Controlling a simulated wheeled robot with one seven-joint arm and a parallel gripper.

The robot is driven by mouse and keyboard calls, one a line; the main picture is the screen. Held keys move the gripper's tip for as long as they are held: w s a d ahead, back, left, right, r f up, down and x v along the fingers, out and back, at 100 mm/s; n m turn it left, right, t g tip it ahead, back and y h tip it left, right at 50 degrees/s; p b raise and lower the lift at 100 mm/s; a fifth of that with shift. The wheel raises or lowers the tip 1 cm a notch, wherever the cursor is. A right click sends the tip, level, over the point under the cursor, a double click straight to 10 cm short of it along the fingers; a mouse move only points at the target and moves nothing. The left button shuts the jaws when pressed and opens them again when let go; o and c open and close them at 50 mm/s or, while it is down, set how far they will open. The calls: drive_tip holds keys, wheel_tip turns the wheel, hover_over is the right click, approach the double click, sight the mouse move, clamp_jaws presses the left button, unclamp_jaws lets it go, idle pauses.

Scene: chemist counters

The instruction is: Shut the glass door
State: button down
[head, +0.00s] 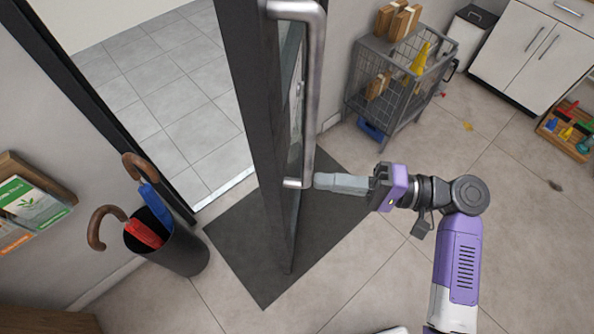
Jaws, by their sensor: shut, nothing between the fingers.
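The glass door (256,122) has a dark frame and stands open into the room, seen nearly edge-on. Its glass shows only as a narrow strip. A long metal pull handle (313,90) is fixed on its right face. My gripper (318,180) is shut and empty, with its fingers pointing left at the handle's lower end. The fingertips are right beside that end; I cannot tell whether they touch it.
The open doorway (170,90) lies left of the door. An umbrella stand (180,250) with umbrellas stands by the left jamb. A dark mat (245,235) lies under the door. A wire cart (385,85) with boxes stands behind it. The floor at right is mostly clear.

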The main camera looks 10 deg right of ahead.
sight(280, 176)
drive_tip(key=shift+p+x, duration=0.65)
drive_tip(key=shift+x, duration=2.4)
drive_tip(key=shift+a, duration=0.15)
